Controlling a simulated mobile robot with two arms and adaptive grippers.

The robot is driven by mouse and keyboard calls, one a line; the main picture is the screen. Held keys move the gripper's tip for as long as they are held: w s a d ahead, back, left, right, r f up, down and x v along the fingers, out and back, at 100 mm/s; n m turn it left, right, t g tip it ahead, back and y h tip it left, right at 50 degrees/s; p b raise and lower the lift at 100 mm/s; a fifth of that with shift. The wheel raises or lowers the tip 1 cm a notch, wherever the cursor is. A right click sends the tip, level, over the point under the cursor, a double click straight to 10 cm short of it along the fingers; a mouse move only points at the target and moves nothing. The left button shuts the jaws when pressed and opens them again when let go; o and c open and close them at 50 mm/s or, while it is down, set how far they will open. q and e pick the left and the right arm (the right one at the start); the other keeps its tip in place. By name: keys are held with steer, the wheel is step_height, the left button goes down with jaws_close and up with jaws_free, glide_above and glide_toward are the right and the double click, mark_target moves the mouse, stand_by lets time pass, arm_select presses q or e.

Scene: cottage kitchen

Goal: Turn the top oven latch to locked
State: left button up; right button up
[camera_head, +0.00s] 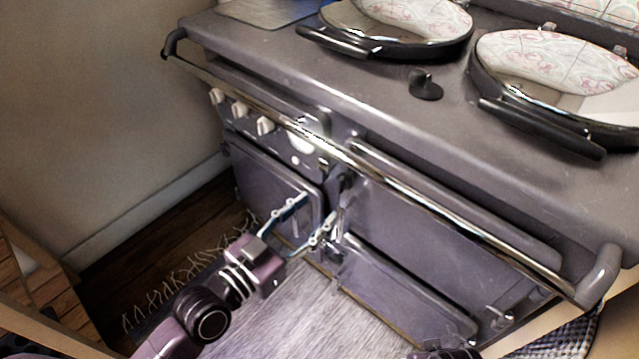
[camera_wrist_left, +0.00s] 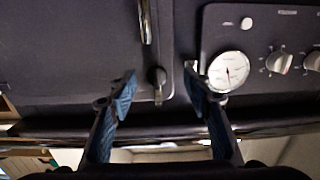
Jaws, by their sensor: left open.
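The range oven (camera_head: 420,230) is dark grey with several doors. In the left wrist view a small dark latch (camera_wrist_left: 158,82) with a paler tip sits on the oven front near a door edge. My left gripper (camera_head: 318,208) is open in front of the oven, close to the gap between the left door and the right doors. In the left wrist view its blue-padded fingers (camera_wrist_left: 162,95) stand on either side of the latch, apart from each other. Contact with the latch cannot be told. My right gripper's jaws are not seen.
A chrome rail (camera_head: 400,190) runs along the oven front above the gripper. A round gauge (camera_wrist_left: 228,70) and white knobs (camera_head: 240,110) are on the panel nearby. Two round hob lids (camera_head: 400,15) are on top. A wall (camera_head: 90,110) stands at the left.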

mark_target(338, 188)
arm_select(q)
steer(key=shift+h, duration=0.3)
steer(key=w+d, duration=0.1)
steer(key=w+d+r, duration=0.1)
steer(key=w, duration=0.1)
steer(key=w+d+r, duration=0.1)
steer(key=w+d, duration=0.1)
steer(key=shift+w+d+f, duration=0.1)
steer(key=shift+w+d, duration=0.35)
steer(key=shift+w, duration=0.05)
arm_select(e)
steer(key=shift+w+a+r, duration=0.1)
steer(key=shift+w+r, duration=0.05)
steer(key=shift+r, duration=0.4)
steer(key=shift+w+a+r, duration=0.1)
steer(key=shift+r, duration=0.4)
arm_select(q)
jaws_close()
